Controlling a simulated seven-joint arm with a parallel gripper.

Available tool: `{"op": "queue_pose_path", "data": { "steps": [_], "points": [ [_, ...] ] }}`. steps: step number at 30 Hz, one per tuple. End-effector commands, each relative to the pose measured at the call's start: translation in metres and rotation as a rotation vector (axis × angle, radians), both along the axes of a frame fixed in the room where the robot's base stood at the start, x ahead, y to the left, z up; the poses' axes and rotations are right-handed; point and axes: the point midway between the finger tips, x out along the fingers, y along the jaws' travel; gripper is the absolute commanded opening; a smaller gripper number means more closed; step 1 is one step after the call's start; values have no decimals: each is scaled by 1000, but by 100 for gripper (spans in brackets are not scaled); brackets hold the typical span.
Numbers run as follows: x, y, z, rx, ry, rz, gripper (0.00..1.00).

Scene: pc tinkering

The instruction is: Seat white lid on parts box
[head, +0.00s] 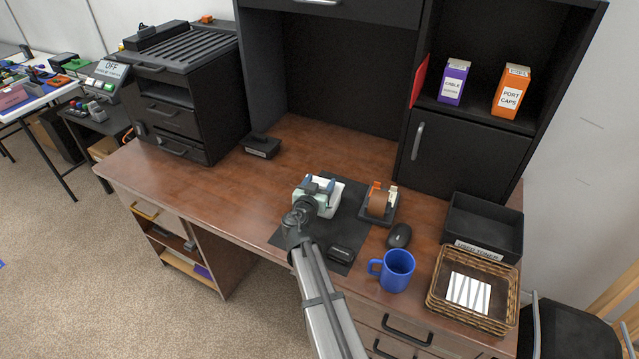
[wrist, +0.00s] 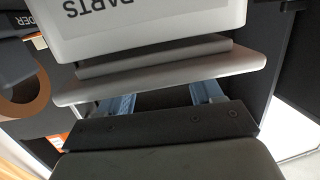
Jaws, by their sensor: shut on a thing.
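The white parts box (head: 332,203) stands on the dark mat in the head view, partly hidden behind my gripper. In the wrist view the box (wrist: 190,30) shows its label reading "PARTS", upside down in that picture. The white lid (wrist: 160,78) is a pale flat plate with a grey lip (wrist: 155,57) facing the box. My gripper (wrist: 160,98) has its blue fingers shut on the lid. The lid is right at the box's rim side; I cannot tell whether it touches all round. In the head view my gripper (head: 319,186) is over the box.
A wicker basket (head: 437,292) and black tray (head: 458,228) are at right. The desk left of the mat (head: 284,236) is clear.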

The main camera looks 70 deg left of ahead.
Motion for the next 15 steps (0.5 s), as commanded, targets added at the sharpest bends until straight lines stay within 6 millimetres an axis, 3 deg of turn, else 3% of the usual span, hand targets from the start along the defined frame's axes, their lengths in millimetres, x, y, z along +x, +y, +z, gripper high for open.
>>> {"op": "queue_pose_path", "data": {
  "steps": [15],
  "points": [
    [0, 0, -6, 0, 0, 0, 22]
  ]
}}
